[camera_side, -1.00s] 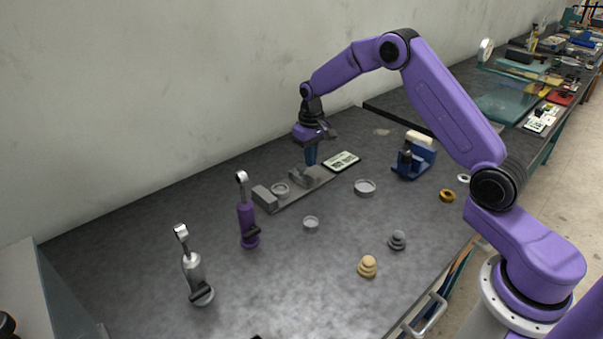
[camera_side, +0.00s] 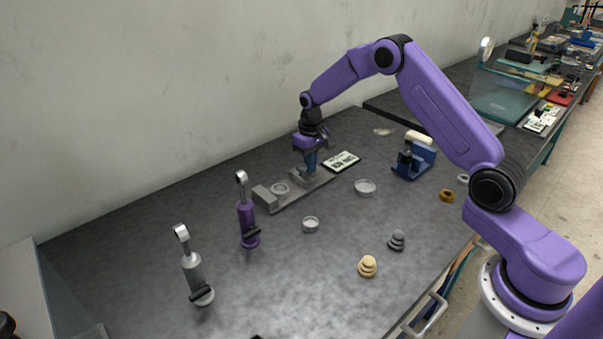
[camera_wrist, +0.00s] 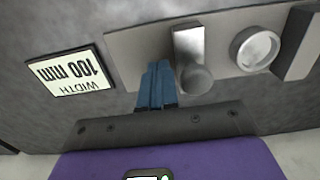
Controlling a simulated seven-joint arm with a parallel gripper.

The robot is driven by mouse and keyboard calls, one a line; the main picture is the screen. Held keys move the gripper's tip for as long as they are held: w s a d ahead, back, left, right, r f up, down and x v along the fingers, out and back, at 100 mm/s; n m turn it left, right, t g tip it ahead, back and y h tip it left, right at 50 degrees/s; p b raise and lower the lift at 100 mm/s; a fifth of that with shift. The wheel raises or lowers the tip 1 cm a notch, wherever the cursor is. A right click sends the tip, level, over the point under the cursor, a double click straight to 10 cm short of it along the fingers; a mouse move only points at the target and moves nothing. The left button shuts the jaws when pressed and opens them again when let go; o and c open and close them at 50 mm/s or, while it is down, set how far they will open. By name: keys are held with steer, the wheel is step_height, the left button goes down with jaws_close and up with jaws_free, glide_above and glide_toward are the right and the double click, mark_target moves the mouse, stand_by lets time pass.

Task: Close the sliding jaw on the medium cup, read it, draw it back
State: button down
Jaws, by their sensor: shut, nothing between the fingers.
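The medium cup (camera_side: 280,188), a round metal dish, sits on the flat grey gauge base (camera_side: 288,201); it also shows in the wrist view (camera_wrist: 253,48). A fixed block (camera_side: 264,198) stands at the base's left end, and in the wrist view it is at the right (camera_wrist: 300,43). The sliding jaw (camera_wrist: 188,45), with a round knob (camera_wrist: 195,80), stands apart from the cup, with a gap between. My gripper (camera_wrist: 157,86) is shut and empty, its blue fingertips low beside the jaw on the side away from the cup. I cannot tell whether they touch it. The display (camera_wrist: 70,72) reads WIDTH 100 mm.
A larger dish (camera_side: 365,188) and a smaller one (camera_side: 310,224) lie in front of the gauge. A blue stand (camera_side: 415,160) is to the right. Purple (camera_side: 248,222) and grey (camera_side: 195,275) upright tools stand left. Stacked weights (camera_side: 367,267) are nearer the front.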

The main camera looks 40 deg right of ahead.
steer(key=shift+a, duration=3.4)
stand_by(1.1)
steer(key=shift+d, duration=0.5)
steer(key=shift+r, duration=0.55)
steer(key=r, duration=0.6)
steer(key=shift+d, duration=0.25)
